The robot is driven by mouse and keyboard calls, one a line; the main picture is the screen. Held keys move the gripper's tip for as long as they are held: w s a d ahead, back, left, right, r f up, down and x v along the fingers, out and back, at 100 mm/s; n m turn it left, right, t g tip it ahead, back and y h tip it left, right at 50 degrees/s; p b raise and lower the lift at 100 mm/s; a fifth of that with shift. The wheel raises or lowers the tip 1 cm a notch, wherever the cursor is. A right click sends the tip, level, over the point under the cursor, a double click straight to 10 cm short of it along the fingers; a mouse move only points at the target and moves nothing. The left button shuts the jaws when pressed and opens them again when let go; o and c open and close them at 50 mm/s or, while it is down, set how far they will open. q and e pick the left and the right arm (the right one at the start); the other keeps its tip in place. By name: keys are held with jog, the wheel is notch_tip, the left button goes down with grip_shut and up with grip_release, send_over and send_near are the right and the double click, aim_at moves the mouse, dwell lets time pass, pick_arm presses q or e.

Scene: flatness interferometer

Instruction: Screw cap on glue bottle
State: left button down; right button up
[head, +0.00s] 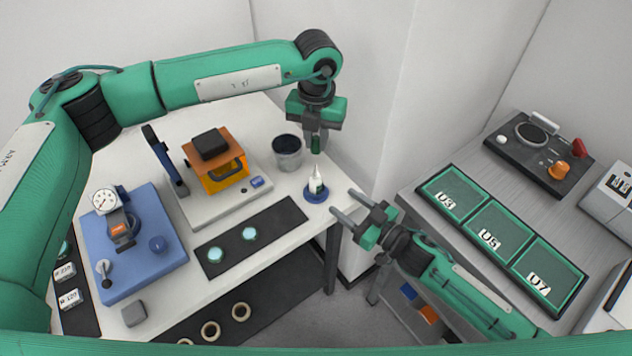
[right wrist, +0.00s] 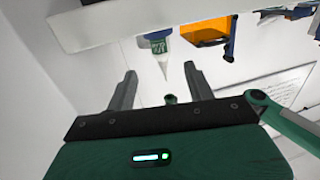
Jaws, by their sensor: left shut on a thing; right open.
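The glue bottle (head: 315,181) is white with a green label and a bare pointed nozzle. It stands upright in a round blue holder (head: 317,197) near the table's right edge. My left gripper (head: 317,137) is shut on a dark green cap (head: 316,146), held above the nozzle and apart from it. My right gripper (head: 342,203) is open and empty, its fingers pointing at the bottle from the right. In the right wrist view the bottle (right wrist: 160,48) appears upside down beyond the open fingers (right wrist: 160,85); a small dark green thing below its tip may be the cap.
A dark cup (head: 288,152) stands just behind and left of the bottle. An orange-topped device (head: 214,160) and a black mat (head: 265,232) with light discs lie further left. The grey side bench (head: 405,195) with marked green trays stands right, past a gap.

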aim_at(321, 185)
jog(key=x, duration=1)
jog(key=shift+w+a, duration=0.2)
jog(key=shift+a, duration=0.05)
grip_shut()
pick_arm(q)
jog(key=shift+f, duration=2.45)
